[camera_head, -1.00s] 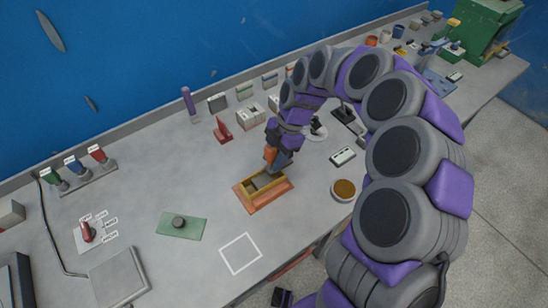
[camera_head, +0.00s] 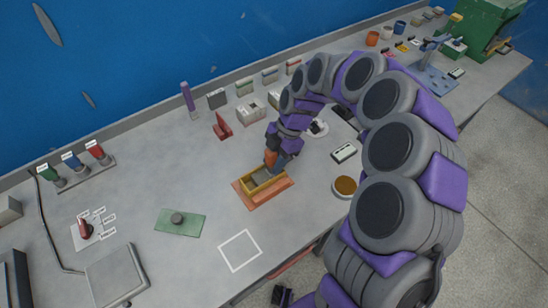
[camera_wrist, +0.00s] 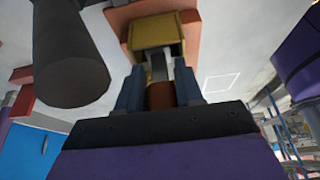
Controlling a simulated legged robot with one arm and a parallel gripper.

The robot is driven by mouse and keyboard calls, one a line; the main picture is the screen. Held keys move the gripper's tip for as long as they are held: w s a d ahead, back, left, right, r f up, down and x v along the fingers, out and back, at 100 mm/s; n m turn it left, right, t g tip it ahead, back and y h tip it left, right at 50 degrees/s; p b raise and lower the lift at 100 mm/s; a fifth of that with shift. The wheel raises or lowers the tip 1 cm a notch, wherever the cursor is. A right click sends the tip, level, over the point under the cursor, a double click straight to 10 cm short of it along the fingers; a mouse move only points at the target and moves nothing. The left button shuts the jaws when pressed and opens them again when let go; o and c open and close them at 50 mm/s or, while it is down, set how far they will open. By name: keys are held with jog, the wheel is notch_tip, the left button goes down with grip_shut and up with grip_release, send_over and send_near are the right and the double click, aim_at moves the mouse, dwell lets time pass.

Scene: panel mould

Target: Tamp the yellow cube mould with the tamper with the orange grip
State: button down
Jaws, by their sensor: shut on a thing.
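The yellow mould (camera_head: 250,188) is an open rectangular box on an orange base plate (camera_head: 246,203), with grey material inside. My gripper (camera_head: 277,162) is at its far right end, pointing down. It is shut on the tamper's orange grip (camera_head: 270,157). In the wrist view, the grip (camera_wrist: 160,97) sits between the two blue-grey fingers, and the tamper's grey lower part (camera_wrist: 158,66) reaches towards the yellow mould (camera_wrist: 150,28). The tamper overlaps the mould's near end there. I cannot tell whether its foot touches the fill.
A round bowl of brown material (camera_head: 345,186) and a small labelled box (camera_head: 344,153) stand right of the mould. A red stand (camera_head: 222,127) is behind it. A green plate (camera_head: 180,222) lies left, beside a white square outline (camera_head: 240,250). Bench between them is clear.

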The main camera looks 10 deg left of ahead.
aim_at(275, 153)
jog(key=shift+r, duration=0.15)
jog(key=shift+r+p, duration=0.45)
jog(key=shift+r, duration=1.25)
jog(key=shift+r+p, duration=1.15)
jog(key=shift+r, duration=2.35)
